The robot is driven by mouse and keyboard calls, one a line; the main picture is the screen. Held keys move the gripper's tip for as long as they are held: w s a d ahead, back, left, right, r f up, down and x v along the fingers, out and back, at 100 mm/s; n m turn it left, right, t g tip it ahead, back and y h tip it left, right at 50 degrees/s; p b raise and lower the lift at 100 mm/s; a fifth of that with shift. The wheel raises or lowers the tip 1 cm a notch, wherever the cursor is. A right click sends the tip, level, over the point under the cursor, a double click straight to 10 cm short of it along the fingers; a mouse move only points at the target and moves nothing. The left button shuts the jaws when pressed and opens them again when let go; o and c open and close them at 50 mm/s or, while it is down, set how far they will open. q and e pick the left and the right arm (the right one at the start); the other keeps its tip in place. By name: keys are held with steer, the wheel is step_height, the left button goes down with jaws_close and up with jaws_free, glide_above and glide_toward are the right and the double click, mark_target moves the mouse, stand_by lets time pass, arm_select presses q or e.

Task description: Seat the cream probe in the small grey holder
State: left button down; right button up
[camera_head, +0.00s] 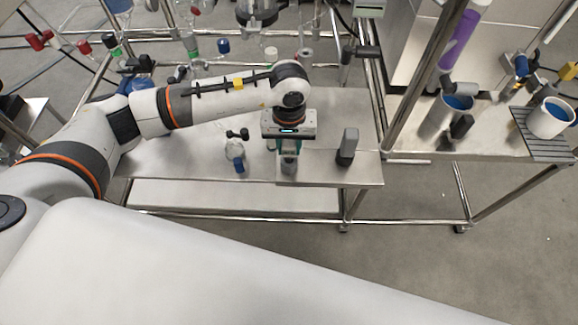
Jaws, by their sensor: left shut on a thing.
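My left gripper (288,150) points down above the front part of the steel bench, its white and teal body at the end of my left arm. It is shut on a slim piece, taken to be the cream probe, which the fingers mostly hide. Directly below the fingers stands a small grey piece (288,168), which looks like the small grey holder. I cannot tell from here whether the probe touches it or is inside it. My right gripper is not in view.
A dark grey upright device (347,146) stands close to the right of the gripper. A small glass piece with a blue cap (237,156) stands to the left. Glassware and metal rails crowd the back. Blue-filled beakers (550,117) stand on the right bench.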

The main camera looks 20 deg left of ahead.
arm_select(q)
steer(key=shift+f+b, duration=0.45)
stand_by(0.3)
stand_by(0.3)
steer(key=c, duration=1.4)
jaws_free()
steer(key=shift+o, duration=0.5)
steer(key=o, duration=0.5)
steer(key=shift+r, duration=0.1)
step_height(320, 180, up, 12)
steer(key=shift+f+b, duration=0.1)
steer(key=shift+b, duration=0.65)
